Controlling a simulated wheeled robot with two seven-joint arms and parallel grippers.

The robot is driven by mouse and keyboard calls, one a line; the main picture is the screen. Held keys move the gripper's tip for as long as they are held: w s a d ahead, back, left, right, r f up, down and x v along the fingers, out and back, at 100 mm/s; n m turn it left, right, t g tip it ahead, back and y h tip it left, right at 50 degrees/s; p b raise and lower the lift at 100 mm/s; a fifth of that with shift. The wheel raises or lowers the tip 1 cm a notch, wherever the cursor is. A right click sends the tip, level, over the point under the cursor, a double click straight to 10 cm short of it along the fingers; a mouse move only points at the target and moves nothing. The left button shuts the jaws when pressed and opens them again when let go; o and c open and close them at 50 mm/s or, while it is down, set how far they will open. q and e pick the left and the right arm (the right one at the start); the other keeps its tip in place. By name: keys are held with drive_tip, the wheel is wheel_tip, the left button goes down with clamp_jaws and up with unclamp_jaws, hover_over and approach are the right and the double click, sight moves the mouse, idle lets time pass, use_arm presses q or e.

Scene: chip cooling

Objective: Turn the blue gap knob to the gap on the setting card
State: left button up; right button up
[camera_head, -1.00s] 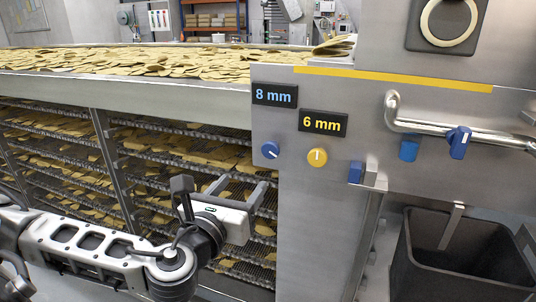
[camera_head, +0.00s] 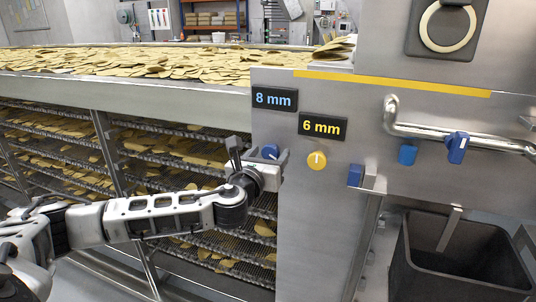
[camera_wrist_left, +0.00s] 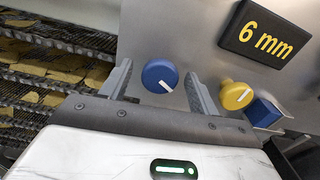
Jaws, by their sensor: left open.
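The blue knob (camera_head: 270,152) is on the steel panel, below a dark plate reading "8 mm" in blue (camera_head: 274,98). In the left wrist view the blue knob (camera_wrist_left: 160,74) shows a white mark toward its lower right. My left gripper (camera_head: 263,160) is open at the blue knob, with one finger on each side of it. In the left wrist view gaps show between the fingers and the knob. A yellow knob (camera_head: 317,161) sits to the right, below a plate reading "6 mm" in yellow (camera_head: 323,126). I cannot make out a separate setting card. My right gripper is not in view.
A small blue block (camera_head: 355,175) sticks out right of the yellow knob. A dark bin (camera_head: 462,262) stands below. Conveyor racks with chips (camera_head: 60,140) lie left of the panel.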

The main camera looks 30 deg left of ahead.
use_arm(q)
drive_tip(key=c, duration=1)
drive_tip(key=shift+f+n, duration=0.1)
drive_tip(key=shift+n, duration=0.2)
